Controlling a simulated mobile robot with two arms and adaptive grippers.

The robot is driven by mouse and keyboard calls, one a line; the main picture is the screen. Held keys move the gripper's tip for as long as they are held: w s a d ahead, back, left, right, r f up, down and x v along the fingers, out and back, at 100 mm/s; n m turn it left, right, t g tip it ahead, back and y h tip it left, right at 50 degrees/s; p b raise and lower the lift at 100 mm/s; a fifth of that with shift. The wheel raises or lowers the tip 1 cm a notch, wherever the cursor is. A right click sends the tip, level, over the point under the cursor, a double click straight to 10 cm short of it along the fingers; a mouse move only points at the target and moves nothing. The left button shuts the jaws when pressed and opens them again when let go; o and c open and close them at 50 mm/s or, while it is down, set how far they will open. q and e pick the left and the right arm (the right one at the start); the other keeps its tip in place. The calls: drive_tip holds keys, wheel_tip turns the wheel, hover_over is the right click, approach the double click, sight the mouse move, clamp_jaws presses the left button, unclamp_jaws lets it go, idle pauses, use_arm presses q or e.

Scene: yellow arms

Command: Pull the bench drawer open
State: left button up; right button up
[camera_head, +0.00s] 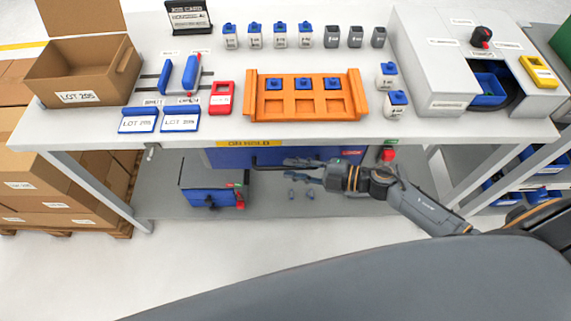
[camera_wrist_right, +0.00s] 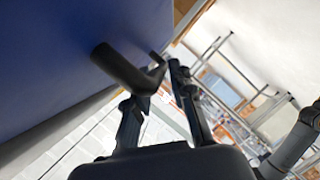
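The blue bench drawer (camera_head: 228,157) is under the front edge of the white workbench (camera_head: 200,130) and looks shut. Its dark bar handle (camera_head: 266,167) runs along the front, partly hidden by my right gripper. My right gripper (camera_head: 298,170) reaches in from the right, with its fingers apart at the handle's right part. In the right wrist view, the handle (camera_wrist_right: 128,70) stands out from the blue drawer front (camera_wrist_right: 60,50). The fingers of my right gripper (camera_wrist_right: 161,82) are spread there, with the handle by the left fingertip. I cannot tell whether they touch. My left gripper is not in view.
An orange rack (camera_head: 305,111), a red-framed piece (camera_head: 221,98) and a cardboard box (camera_head: 85,75) stand on the bench. A blue-fronted grey box (camera_head: 210,185) sits on the lower shelf, left of my gripper. A red button (camera_head: 387,154) is under the bench edge. Floor in front is free.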

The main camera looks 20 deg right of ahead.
drive_tip(key=shift+w+a+f, duration=0.1)
drive_tip(key=shift+w+a, duration=0.3)
drive_tip(key=shift+a, duration=0.15)
drive_tip(key=shift+w+a+f, duration=0.25)
drive_tip(key=shift+w+a, duration=0.1)
drive_tip(key=shift+a, duration=0.2)
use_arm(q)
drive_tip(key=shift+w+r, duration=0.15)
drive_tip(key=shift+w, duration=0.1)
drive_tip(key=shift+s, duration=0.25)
use_arm(e)
clamp_jaws()
